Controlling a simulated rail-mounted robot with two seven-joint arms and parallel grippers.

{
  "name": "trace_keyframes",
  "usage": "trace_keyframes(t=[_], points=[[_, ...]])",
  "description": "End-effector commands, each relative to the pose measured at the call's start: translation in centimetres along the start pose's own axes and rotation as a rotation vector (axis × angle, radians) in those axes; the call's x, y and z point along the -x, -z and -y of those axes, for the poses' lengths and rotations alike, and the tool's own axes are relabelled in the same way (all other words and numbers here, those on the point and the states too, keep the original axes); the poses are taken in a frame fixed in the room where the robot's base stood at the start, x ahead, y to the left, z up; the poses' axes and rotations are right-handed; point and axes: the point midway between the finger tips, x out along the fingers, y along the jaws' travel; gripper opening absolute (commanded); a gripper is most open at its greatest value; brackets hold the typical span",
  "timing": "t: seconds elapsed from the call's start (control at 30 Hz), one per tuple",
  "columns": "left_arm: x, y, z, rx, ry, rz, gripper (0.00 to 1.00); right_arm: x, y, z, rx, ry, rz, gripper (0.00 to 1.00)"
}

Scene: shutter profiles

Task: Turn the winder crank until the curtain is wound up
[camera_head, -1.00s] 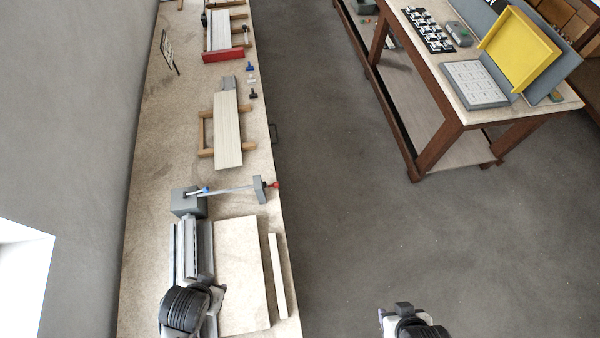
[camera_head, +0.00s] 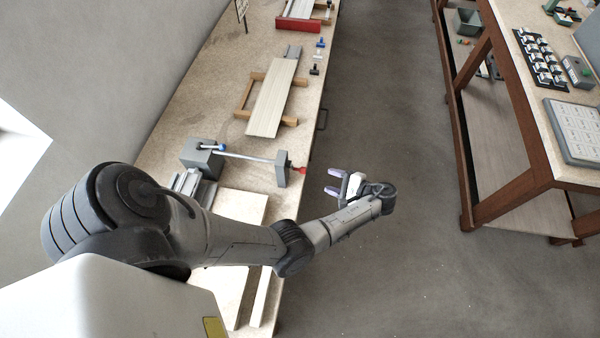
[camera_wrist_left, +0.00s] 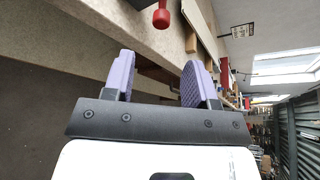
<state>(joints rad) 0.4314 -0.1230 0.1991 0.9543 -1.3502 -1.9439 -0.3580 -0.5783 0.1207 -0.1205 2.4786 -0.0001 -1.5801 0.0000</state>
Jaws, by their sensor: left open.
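The winder is a grey box (camera_head: 198,155) on the bench with a thin metal shaft (camera_head: 243,156) running to a grey end block (camera_head: 282,167). A red knob (camera_head: 299,170) sticks out at the bench's front edge; a red knob also shows at the top of the left wrist view (camera_wrist_left: 162,17). My left gripper (camera_head: 333,182) is open and empty beyond the bench edge, right of and slightly below the red knob and apart from it. Its purple fingers are spread in the left wrist view (camera_wrist_left: 158,65). A pale slatted panel (camera_head: 271,98), possibly the curtain, lies on a wooden frame.
My left arm covers part of the bench (camera_head: 185,115) and the pale boards (camera_head: 238,207). Small blue and black pieces lie near the bench's front edge. A second table (camera_head: 510,130) stands at right. The floor between is clear.

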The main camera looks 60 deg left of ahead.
Motion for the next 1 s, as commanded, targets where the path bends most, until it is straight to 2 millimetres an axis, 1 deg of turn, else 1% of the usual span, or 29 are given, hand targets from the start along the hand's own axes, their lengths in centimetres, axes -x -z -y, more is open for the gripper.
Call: trace_keyframes(t=[0.07, 0.17, 0.27, 0.6, 0.7, 0.8, 1.0], points=[[0.2, 0.3, 0.0, -0.01, 0.013, 0.012, 0.52, -0.4, -0.1, -0.1, 0.004, -0.004, 0.0, 0.52], [-0.3, 0.3, 0.2, -0.016, 0.022, 0.021, 0.52, -0.2, -0.1, -0.2, 0.006, -0.006, 0.0, 0.52], [-1.6, 0.2, 0.2, -0.018, 0.024, 0.023, 0.52, 0.2, 0.0, -0.2, 0.006, -0.006, 0.0, 0.52], [-8.0, 0.1, 0.4, -0.017, 0.023, 0.023, 0.52, 1.3, 0.4, -0.1, 0.0, -0.001, -0.001, 0.52], [-9.6, 0.1, 0.4, -0.017, 0.024, 0.021, 0.52, 1.5, 0.5, 0.0, -0.002, 0.001, -0.001, 0.52], [-10.9, 0.1, 0.4, -0.017, 0.023, 0.021, 0.52, 1.6, 0.5, 0.0, -0.004, 0.003, -0.001, 0.52], [-12.6, 0.1, 0.4, -0.016, 0.022, 0.018, 0.52, 1.8, 0.6, 0.1, -0.006, 0.004, -0.001, 0.52]])
